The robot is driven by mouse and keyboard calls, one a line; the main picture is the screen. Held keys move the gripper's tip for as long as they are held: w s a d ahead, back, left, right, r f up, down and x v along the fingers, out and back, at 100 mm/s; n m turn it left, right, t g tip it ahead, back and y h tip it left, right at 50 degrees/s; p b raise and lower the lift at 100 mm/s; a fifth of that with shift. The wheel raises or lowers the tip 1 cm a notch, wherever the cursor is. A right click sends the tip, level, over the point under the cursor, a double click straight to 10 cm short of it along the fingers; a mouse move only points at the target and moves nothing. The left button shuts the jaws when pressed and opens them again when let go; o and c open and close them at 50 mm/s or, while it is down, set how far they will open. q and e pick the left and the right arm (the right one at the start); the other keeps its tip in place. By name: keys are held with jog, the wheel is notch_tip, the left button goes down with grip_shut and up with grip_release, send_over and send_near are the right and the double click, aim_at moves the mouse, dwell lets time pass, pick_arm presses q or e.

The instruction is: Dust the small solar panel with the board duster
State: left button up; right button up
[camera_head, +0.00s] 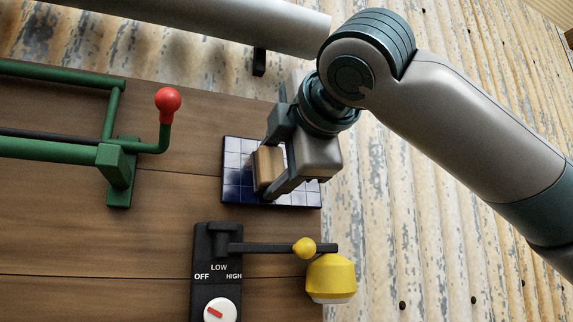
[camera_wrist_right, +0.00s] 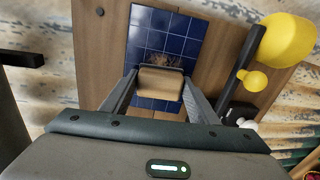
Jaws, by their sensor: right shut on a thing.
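The small solar panel (camera_head: 234,184) is a dark blue gridded plate on the wooden boards, partly hidden by my right gripper in the head view. In the right wrist view the panel (camera_wrist_right: 181,28) has a brown dusty patch just beyond the duster. The board duster (camera_head: 268,168) is a wooden block; it also shows in the right wrist view (camera_wrist_right: 160,83). My right gripper (camera_head: 272,166) is shut on the duster and holds it over the panel. I cannot tell whether the duster touches the panel. My left gripper is not in view.
A green frame with a red-knobbed lever (camera_head: 168,101) stands left of the panel. Below the panel are a black dial plate (camera_head: 203,272) with a white knob and a black arm with a yellow weight (camera_head: 331,277). A grey pipe (camera_head: 215,20) crosses above.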

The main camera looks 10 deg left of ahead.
aim_at(243, 166)
jog(key=shift+s+a, duration=0.2)
jog(key=shift+a, duration=0.15)
jog(key=shift+s+a, duration=0.5)
jog(key=shift+a, duration=0.2)
jog(key=shift+s+a, duration=0.45)
jog(key=shift+a, duration=0.25)
jog(key=shift+r+p, duration=0.15)
jog(key=shift+p, duration=0.15)
jog(key=shift+w+r+p, duration=0.1)
jog(key=shift+r+p, duration=0.25)
jog(key=shift+d, duration=0.1)
jog(key=shift+w+d, duration=0.55)
jog(key=shift+d, duration=0.2)
jog(key=shift+w+d, duration=0.5)
jog(key=shift+d, duration=0.25)
jog(key=shift+w+d, duration=0.1)
